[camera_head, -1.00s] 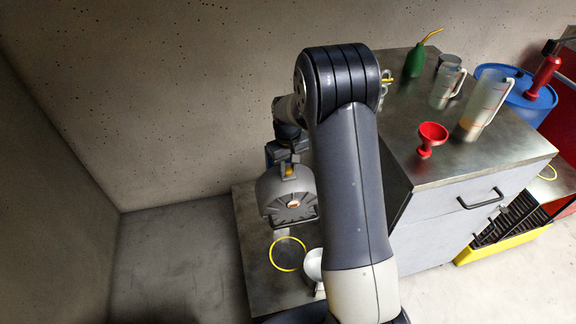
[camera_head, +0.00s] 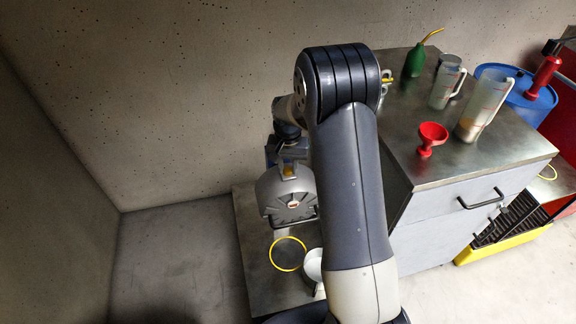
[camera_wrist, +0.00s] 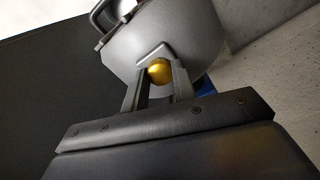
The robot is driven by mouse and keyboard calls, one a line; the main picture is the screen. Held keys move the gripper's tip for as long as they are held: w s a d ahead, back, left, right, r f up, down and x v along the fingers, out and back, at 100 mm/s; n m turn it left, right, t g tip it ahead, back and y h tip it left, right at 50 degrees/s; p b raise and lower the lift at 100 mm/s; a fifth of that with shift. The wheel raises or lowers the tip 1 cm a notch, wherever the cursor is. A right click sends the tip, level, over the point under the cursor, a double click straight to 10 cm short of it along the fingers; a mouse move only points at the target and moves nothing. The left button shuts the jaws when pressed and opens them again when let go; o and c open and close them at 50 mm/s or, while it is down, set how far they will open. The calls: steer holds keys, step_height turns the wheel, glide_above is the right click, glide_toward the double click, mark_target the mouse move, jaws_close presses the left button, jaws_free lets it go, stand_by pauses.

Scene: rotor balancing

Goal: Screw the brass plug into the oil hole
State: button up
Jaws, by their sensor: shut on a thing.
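The brass plug (camera_wrist: 159,72) shows in the wrist view as a gold rounded piece between the fingertips of my gripper (camera_wrist: 158,76). My gripper is shut on it, right against the grey housing (camera_wrist: 165,28). The oil hole is hidden behind the plug and fingers, so I cannot tell how deep the plug sits. In the head view the grey housing (camera_head: 287,195) stands on the low metal bench, its finned face towards the camera. My gripper (camera_head: 287,168) is at the top of the housing, and the plug shows there only as a small yellowish spot.
A yellow ring (camera_head: 288,254) and a white round vessel (camera_head: 313,266) lie in front of the housing. On the cabinet (camera_head: 480,165) at right stand a red funnel (camera_head: 431,138), a green oil bottle (camera_head: 414,62) and clear jugs (camera_head: 484,104). A concrete wall rises behind.

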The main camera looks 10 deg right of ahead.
steer(key=m, duration=0.3)
steer(key=shift+f, duration=0.1)
steer(key=m, duration=0.4)
steer(key=shift+m, duration=0.3)
steer(key=m, duration=0.7)
steer(key=o, duration=1)
steer(key=shift+c, duration=0.6)
